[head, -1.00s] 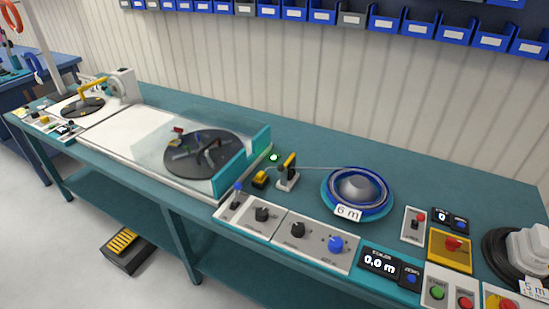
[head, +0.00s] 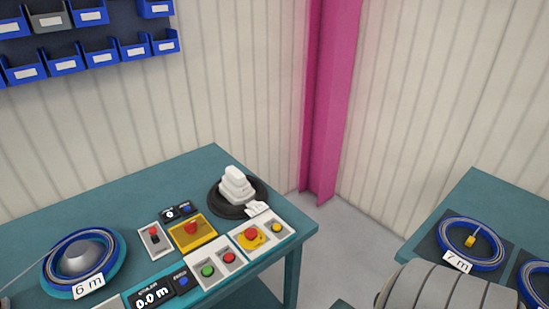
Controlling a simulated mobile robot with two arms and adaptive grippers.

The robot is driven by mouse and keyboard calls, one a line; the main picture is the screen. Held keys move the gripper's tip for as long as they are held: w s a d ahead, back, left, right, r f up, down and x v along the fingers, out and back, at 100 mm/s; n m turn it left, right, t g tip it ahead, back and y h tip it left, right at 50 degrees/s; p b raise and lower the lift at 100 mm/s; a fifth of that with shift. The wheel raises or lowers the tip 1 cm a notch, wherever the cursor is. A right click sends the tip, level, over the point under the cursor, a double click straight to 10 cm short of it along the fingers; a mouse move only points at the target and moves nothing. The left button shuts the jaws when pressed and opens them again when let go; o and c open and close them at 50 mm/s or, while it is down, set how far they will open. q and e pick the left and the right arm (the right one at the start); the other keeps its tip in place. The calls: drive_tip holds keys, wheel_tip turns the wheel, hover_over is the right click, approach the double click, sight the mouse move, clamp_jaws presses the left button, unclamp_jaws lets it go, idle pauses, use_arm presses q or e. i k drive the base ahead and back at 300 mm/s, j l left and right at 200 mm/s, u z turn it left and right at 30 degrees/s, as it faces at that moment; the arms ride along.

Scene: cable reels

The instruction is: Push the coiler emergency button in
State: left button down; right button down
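A red button on a round yellow plate (head: 250,235) sits on a pale control panel at the right front corner of the teal bench, in the head view. A second red button on a square yellow box (head: 192,231) stands to its left and a little further back. I cannot read a label telling which is the coiler emergency button, nor tell whether either is pressed in. A display (head: 154,296) marked coiler reads 0.0 m, to the left of these panels. Neither of my grippers is in view.
Green (head: 208,270) and red (head: 229,257) buttons share the neighbouring panel. A black reel with a white block (head: 237,186) stands behind. A blue coil marked 6 m (head: 82,259) lies left. A floor gap separates the second bench (head: 481,196). A grey ribbed object (head: 445,290) fills the lower right.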

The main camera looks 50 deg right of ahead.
sight(250, 231)
drive_tip(key=z, duration=1.35)
